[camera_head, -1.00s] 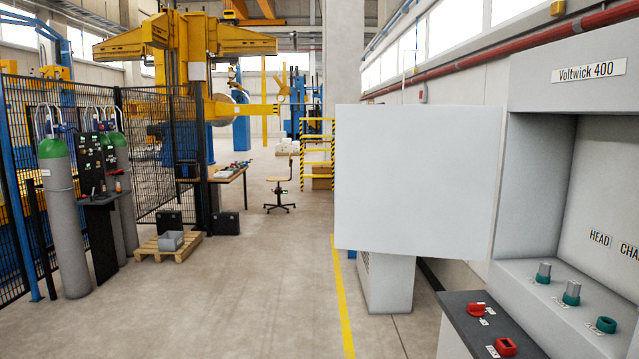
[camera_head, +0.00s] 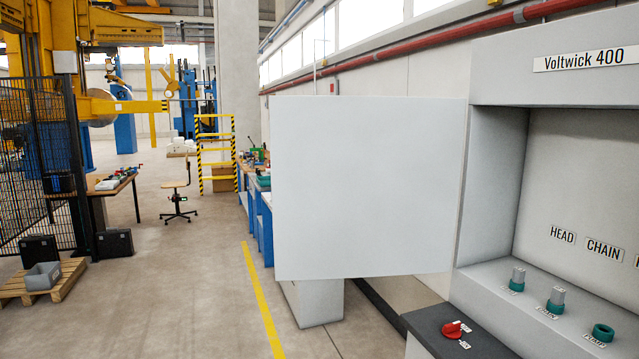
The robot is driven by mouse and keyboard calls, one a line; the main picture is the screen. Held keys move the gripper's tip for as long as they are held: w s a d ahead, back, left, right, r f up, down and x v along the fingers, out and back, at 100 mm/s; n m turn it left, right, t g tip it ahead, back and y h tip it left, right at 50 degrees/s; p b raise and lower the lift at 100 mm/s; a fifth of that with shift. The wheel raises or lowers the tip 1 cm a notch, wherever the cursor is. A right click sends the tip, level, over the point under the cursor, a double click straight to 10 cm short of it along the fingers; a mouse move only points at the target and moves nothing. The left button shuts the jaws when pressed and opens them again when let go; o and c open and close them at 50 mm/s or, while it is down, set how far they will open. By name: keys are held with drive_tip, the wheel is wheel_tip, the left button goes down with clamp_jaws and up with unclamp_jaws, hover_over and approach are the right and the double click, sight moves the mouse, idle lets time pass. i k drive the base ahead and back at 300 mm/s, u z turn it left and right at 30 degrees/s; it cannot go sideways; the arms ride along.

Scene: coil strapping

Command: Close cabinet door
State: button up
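The cabinet (camera_head: 493,180) labelled "Voltwick 400" stands at the right. Its door (camera_head: 367,188) is a plain pale panel hinged at the cabinet's left side. The door stands wide open, swung out to the left, and no handle shows on the face I see. Inside the open cabinet are labels reading "HEAD" and "CHAIN" and several teal-based knobs (camera_head: 556,299) on a sloped panel. A red rotary switch (camera_head: 452,330) sits on the dark ledge below. My gripper is not in view.
A yellow floor line (camera_head: 263,300) runs along the open floor left of the door. A chair (camera_head: 178,190), a workbench (camera_head: 110,187) and a pallet with a grey bin (camera_head: 42,276) stand further left. Blue benches (camera_head: 257,215) are partly hidden behind the door.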

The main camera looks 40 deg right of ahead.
sight(362, 186)
drive_tip(key=i, duration=3.8)
drive_tip(key=z, duration=2.35)
drive_tip(key=i, duration=0.2)
drive_tip(key=u, duration=0.1)
